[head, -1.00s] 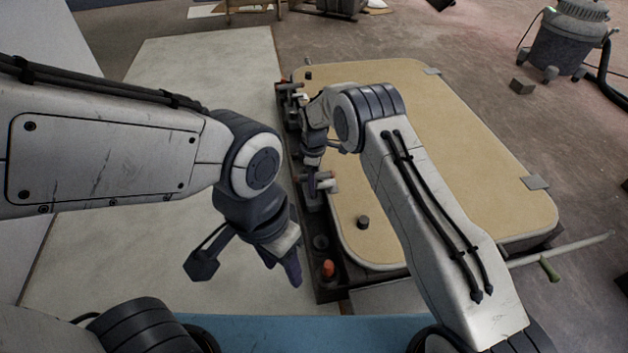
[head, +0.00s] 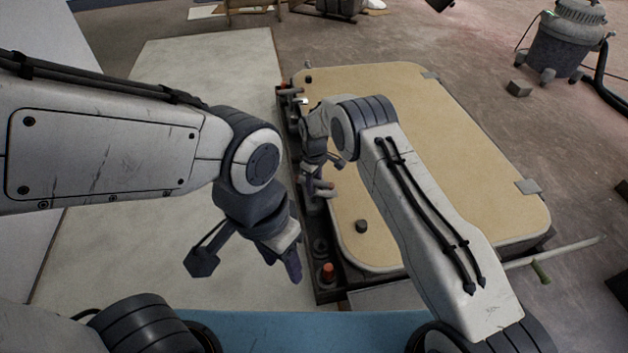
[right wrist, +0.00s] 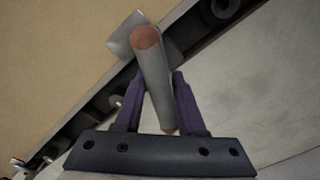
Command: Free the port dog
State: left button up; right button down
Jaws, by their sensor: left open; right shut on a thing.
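A tan hatch panel (head: 450,170) lies in a dark frame, with dog clamps along its left edge. My right gripper (head: 318,176) is at the middle dog (head: 326,192) on that edge. In the right wrist view, the purple fingers of my right gripper (right wrist: 160,105) are shut on a grey round dog handle (right wrist: 153,70) with a copper-coloured end. A pale plate lies behind the handle's far end. The dog's pivot is hidden. My left gripper (head: 283,262) is open and empty, left of the frame and above the pale floor sheet.
An orange-tipped fitting (head: 328,271) stands at the frame's near left corner, and another dog (head: 290,92) is at the far left. A rod (head: 555,252) sticks out at right. A vacuum (head: 563,45) stands far right.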

jog(key=m+p, duration=0.1)
jog(key=m, duration=0.1)
jog(key=shift+r+m, duration=0.1)
jog(key=shift+m, duration=0.3)
jog(key=m+p, duration=0.1)
jog(key=m, duration=0.2)
jog(key=shift+m, duration=0.3)
jog(key=m, duration=0.3)
jog(key=shift+p, duration=0.3)
jog(key=shift+m, duration=1.8)
jog(key=shift+m, duration=0.3)
jog(key=c, duration=0.5)
grip_release()
